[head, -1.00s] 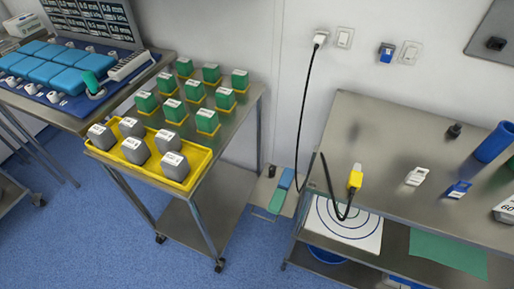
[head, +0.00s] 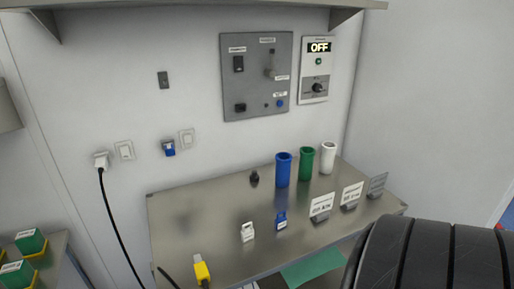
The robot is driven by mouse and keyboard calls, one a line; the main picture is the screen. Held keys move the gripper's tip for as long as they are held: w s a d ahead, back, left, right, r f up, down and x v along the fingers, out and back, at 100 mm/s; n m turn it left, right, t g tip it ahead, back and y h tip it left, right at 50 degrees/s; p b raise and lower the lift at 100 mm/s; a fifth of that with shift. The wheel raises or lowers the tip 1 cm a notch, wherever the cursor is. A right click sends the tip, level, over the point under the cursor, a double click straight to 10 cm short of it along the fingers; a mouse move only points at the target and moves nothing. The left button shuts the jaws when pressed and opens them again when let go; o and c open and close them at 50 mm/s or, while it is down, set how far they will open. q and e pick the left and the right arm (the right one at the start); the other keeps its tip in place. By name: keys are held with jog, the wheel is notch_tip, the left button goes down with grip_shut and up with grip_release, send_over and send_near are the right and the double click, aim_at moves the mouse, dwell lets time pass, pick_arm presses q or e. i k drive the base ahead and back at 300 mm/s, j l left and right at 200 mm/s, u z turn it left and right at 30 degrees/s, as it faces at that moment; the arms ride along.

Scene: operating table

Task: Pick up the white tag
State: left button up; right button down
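The white tag (head: 247,232) lies on the steel table near its front edge, left of a similar blue tag (head: 281,221). Neither of my grippers is in view. A dark ribbed part of my arm fills the lower right corner and hides what is behind it. Nothing touches the white tag.
Blue, green and white cups (head: 327,158) stand at the back of the steel table (head: 190,215). Label stands (head: 321,207) are to the right. A yellow connector (head: 201,271) with a black cable is at the front left. A small black piece (head: 254,176) stands behind the tags.

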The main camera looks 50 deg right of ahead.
aim_at(246, 235)
jog(key=z, duration=1.95)
